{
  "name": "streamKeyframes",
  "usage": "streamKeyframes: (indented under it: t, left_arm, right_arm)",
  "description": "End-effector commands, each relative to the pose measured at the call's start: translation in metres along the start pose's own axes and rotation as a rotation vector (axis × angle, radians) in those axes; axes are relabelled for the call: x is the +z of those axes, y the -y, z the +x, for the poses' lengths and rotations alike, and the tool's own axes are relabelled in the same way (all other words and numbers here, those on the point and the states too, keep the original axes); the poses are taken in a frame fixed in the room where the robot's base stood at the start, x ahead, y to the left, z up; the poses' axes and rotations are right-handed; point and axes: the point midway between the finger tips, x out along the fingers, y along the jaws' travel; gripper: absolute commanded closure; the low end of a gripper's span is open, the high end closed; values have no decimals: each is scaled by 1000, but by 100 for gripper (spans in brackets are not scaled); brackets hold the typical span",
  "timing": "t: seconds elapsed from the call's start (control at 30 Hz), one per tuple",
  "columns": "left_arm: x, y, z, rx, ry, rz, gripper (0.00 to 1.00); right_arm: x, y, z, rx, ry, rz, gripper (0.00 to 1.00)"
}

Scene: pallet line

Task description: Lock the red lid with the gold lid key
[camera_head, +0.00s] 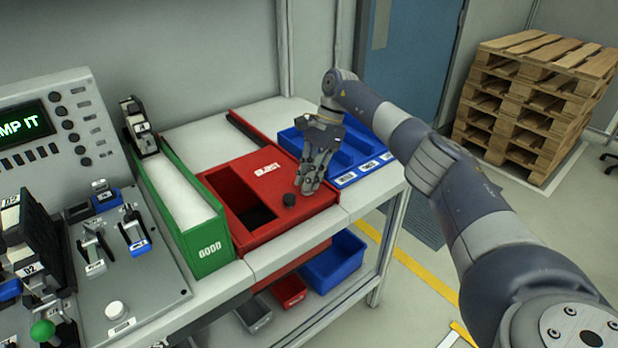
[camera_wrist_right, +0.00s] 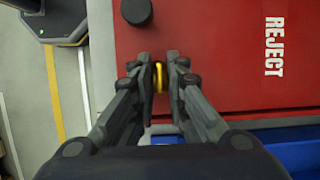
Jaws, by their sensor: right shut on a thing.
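The red lid (camera_head: 262,177), marked REJECT, covers the right part of a red box and leaves its left part open. In the wrist view the lid (camera_wrist_right: 205,35) fills the upper right. My right gripper (camera_head: 308,188) is over the lid's right end. Its fingers (camera_wrist_right: 160,78) are shut on the gold lid key (camera_wrist_right: 159,78), of which a thin gold edge shows between the fingertips. The rest of the key is hidden, and I cannot tell whether it touches the lid. My left gripper is not in view.
A black knob (camera_head: 289,200) is on the lid, beside the fingers. The green GOOD box (camera_head: 210,247) stands to the left, and a blue tray (camera_head: 352,178) to the right. A control panel (camera_head: 120,285) is at the far left. The bench's front edge is close to the gripper.

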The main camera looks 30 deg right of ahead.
Motion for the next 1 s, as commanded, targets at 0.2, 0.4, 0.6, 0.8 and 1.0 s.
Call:
streamKeyframes:
  t: [0.2, 0.4, 0.6, 0.8, 1.0]
  left_arm:
    - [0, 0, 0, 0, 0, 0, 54]
    - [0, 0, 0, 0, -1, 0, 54]
    - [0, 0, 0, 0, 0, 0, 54]
    - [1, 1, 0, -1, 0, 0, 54]
    - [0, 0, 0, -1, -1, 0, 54]
  right_arm:
    - [-1, 0, -1, -2, -3, -2, 100]
    - [0, 0, -1, -2, -2, -1, 67]
    - [0, 0, 0, -1, -2, 0, 67]
    - [0, 1, -14, -4, -2, 1, 67]
    - [0, 1, -58, -7, -2, 2, 67]
